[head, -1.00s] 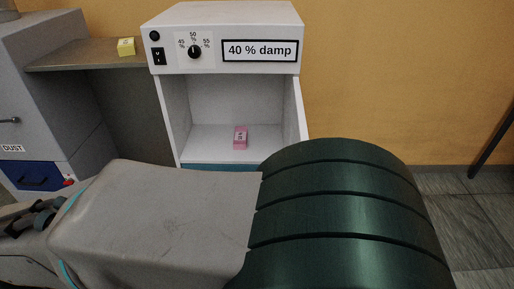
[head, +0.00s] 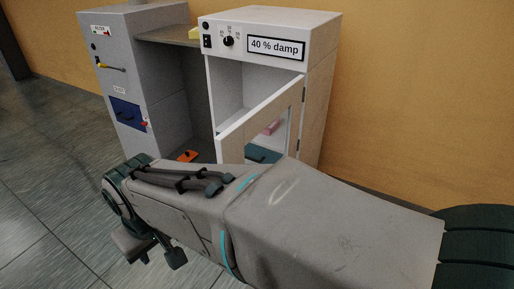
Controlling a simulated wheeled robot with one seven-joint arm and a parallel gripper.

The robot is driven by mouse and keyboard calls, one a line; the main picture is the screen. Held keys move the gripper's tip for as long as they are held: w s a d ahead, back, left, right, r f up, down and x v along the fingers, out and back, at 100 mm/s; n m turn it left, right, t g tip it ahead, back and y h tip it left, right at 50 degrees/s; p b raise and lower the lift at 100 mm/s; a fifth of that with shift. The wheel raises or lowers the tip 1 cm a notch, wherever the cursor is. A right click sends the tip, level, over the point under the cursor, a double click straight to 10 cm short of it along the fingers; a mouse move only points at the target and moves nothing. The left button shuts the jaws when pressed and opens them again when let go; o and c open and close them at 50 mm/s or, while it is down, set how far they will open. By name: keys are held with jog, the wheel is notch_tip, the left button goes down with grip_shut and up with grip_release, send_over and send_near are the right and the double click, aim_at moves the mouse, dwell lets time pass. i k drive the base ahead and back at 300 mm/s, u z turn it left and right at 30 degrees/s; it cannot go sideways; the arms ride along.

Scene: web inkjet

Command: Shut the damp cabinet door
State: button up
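The damp cabinet (head: 322,70) is a white box with a dial and a "40 % damp" label. Its door (head: 262,105) is hinged on the right side and stands part open, its free edge swung out toward me. A pale frame surrounds a see-through pane. Through it I see a pink packet (head: 270,128) inside. The door's lower part is hidden behind my arm. My gripper (head: 153,252) is at the lower left, in front of the cabinets and well apart from the door. Its dark fingertips are spread with nothing between them.
The left floor is clear.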

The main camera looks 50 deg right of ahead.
aim_at(230, 143)
jog(key=k, duration=0.15)
jog(key=z, duration=1.65)
jog(key=i, duration=0.5)
jog(key=z, duration=0.05)
jog(key=k, duration=1)
jog(key=z, duration=0.9)
jog(key=i, duration=0.7)
jog(key=u, duration=1.15)
